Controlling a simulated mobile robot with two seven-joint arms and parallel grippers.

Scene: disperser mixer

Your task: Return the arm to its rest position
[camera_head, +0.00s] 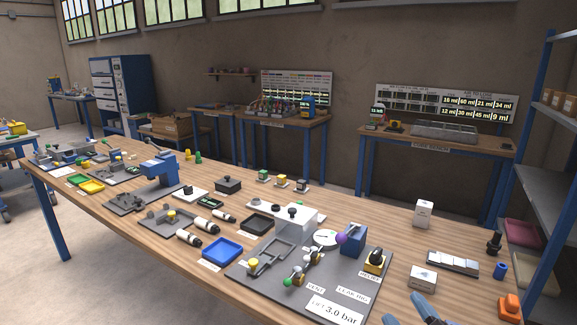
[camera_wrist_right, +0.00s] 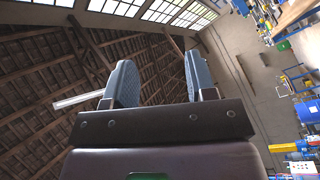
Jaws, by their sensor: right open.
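My right gripper (camera_head: 404,309) shows at the bottom right edge of the head view, with its two blue fingers apart and nothing between them. It is near the front edge of the long wooden table, right of the grey pressure plate. In the right wrist view the same gripper (camera_wrist_right: 160,78) points up toward the roof beams and windows, its fingers spread and empty. Most of the right arm is out of the picture. My left gripper is not in view.
The grey plate (camera_head: 250,279) carries a clear cover, gauge and valves. A blue tray (camera_head: 222,250) lies left of it. A blue-framed shelf (camera_head: 541,180) stands at the right.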

